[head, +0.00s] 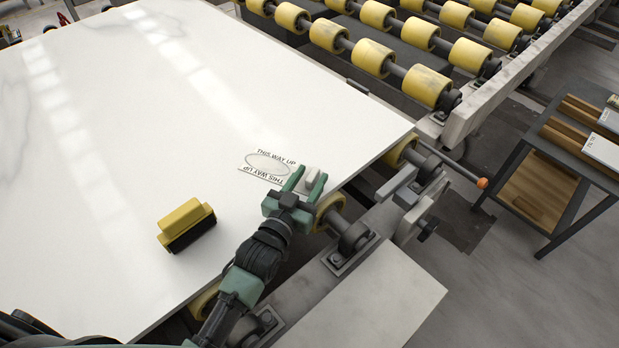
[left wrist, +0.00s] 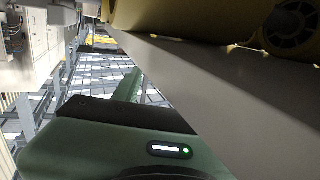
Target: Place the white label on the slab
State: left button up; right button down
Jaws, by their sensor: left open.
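The white label (head: 267,163), printed "THIS WAY UP" with an oval outline, lies on the white slab (head: 130,150) near the slab's right edge. My left gripper (head: 305,183) is open beside the label's lower right part, its two green fingers pointing up and away in the head view. Part of the label is hidden by the gripper. The left wrist view shows a green gripper part (left wrist: 120,140) but no label. My right gripper is not in view.
A yellow block with a dark underside (head: 186,224) sits on the slab left of my left arm. Yellow rollers (head: 374,57) line the back right. A dark table (head: 570,150) with wooden pieces stands at the right. Most of the slab's left side is clear.

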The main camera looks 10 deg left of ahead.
pick_arm(q)
jog(key=v, duration=0.8)
jog(key=shift+b, duration=0.3)
